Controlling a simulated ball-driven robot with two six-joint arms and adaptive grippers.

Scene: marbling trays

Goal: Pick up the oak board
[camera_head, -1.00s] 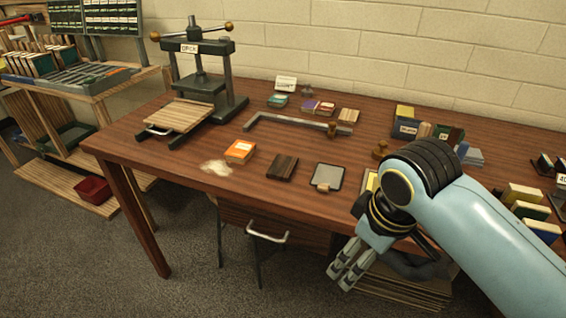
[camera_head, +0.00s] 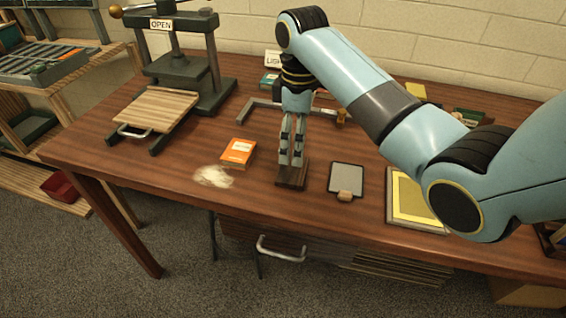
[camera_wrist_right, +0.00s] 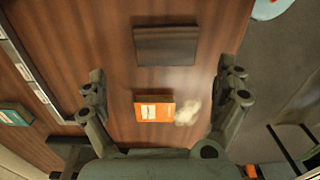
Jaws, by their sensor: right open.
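A dark brown wooden board (camera_head: 291,179), the likeliest match for the oak board, lies flat on the table near its front edge. It also shows whole in the right wrist view (camera_wrist_right: 166,46), ahead of the fingertips. My right gripper (camera_head: 291,161) points down over this board in the head view and hides its back part. In the wrist view its fingers (camera_wrist_right: 165,75) are spread wide with nothing between them gripped. I cannot tell the exact height between fingertips and board. My left gripper is out of view.
An orange box (camera_head: 238,153) and pale powder (camera_head: 214,177) lie left of the board. A grey plate with a clip (camera_head: 346,179) and a yellow framed panel (camera_head: 398,224) lie right. A press (camera_head: 183,75) with a light slatted bed (camera_head: 158,108) stands left. A grey angled bar (camera_head: 252,105) lies behind.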

